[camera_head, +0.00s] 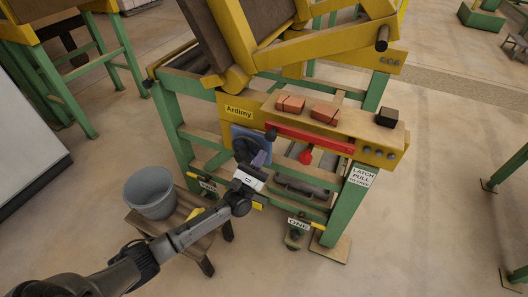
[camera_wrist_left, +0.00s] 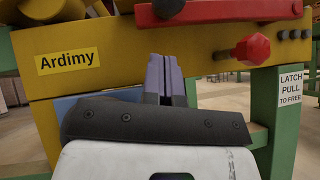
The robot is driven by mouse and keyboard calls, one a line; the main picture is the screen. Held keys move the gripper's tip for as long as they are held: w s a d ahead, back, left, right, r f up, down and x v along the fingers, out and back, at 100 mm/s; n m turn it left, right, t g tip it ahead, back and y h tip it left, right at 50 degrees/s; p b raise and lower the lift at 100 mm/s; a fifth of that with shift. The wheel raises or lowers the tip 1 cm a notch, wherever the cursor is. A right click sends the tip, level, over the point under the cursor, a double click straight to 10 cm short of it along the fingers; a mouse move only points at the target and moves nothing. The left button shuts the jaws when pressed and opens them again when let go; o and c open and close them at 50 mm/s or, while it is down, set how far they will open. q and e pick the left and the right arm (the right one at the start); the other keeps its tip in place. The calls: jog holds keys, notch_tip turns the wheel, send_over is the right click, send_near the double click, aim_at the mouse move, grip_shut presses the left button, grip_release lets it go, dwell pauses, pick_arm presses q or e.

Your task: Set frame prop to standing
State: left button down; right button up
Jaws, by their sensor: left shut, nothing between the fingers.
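A red bar (camera_head: 310,138) lies nearly level along the front of the yellow machine beam (camera_head: 378,155); I take it to be the frame prop. It also shows at the top of the left wrist view (camera_wrist_left: 225,10). A dark knob (camera_head: 271,134) is at its left end. A red knob (camera_head: 306,157) sits just below the bar and also shows in the left wrist view (camera_wrist_left: 251,50). My left gripper (camera_head: 259,158), with purple fingers, is shut and empty in front of the beam, below the bar's left end. The fingers (camera_wrist_left: 165,76) point up at the beam. My right gripper is out of view.
The tilted yellow frame (camera_head: 325,45) is above the beam. Orange blocks (camera_head: 324,113) and a black block (camera_head: 387,118) rest on top. A "LATCH PULL TO FREE" sign (camera_head: 362,177) is on the green leg. A grey bucket (camera_head: 150,193) stands on a wooden stool (camera_head: 190,243).

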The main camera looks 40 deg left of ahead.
pick_arm(q)
jog(key=shift+w+d+r, duration=0.1)
jog(key=shift+d+r, duration=0.15)
jog(key=shift+r, duration=0.75)
jog(key=shift+w+d+r, duration=0.1)
jog(key=shift+d+r, duration=0.15)
jog(key=shift+r, duration=0.7)
jog(key=shift+r, duration=0.1)
